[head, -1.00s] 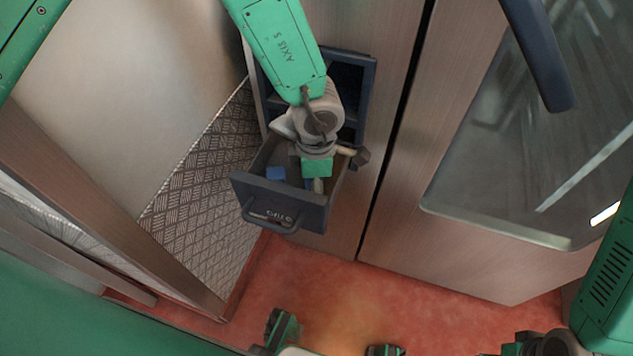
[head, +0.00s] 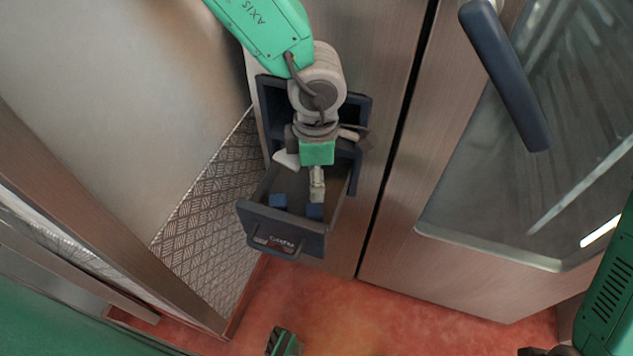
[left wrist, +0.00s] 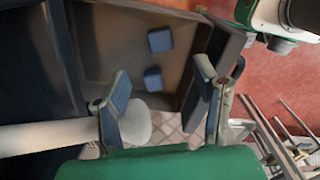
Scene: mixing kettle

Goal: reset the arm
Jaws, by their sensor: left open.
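My left gripper (head: 317,190) hangs over an open dark drawer (head: 290,230) in the head view, its fingers above or inside the drawer; the exact height is hard to tell. In the left wrist view its two fingers (left wrist: 163,76) are spread apart with nothing held between them. Two small blue blocks lie in the drawer, one at the left (head: 277,200) and one (head: 315,211) near the fingertips. They also show in the left wrist view, one farther (left wrist: 160,40) and one closer (left wrist: 153,79). A pale rounded object (left wrist: 70,135) lies beside the left finger.
The drawer's dark housing (head: 362,110) is set in a metal cabinet front. A glass-panelled door (head: 520,200) with a dark handle (head: 505,75) stands at the right. A patterned metal panel (head: 205,205) is at the left.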

